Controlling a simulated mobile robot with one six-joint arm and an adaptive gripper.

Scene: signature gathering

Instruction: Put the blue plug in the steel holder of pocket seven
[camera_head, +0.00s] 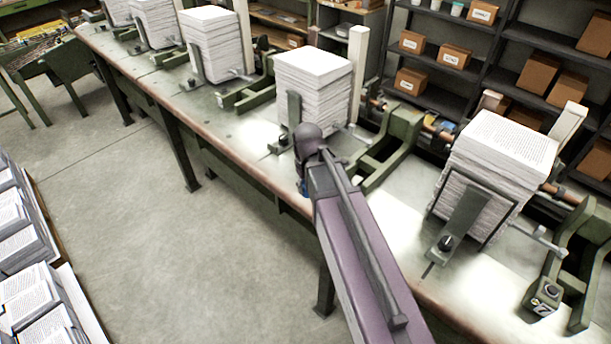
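My arm reaches up from the lower middle over the bench's front edge. Its dark wrist (309,140) is in front of a paper stack, and my gripper is mostly hidden behind the arm. A small blue patch (303,187) shows just below the wrist; I cannot tell whether it is the blue plug or part of my arm. A plate marked 7 (541,308) sits on the green frame at the right front of the bench. A small round grey holder (551,291) is beside that number; it looks empty, though it is small.
The long bench (240,165) carries several tall paper stacks between green clamps and white posts. The nearest stack (490,180) stands left of the number 7. Shelves with brown boxes (453,56) are behind.

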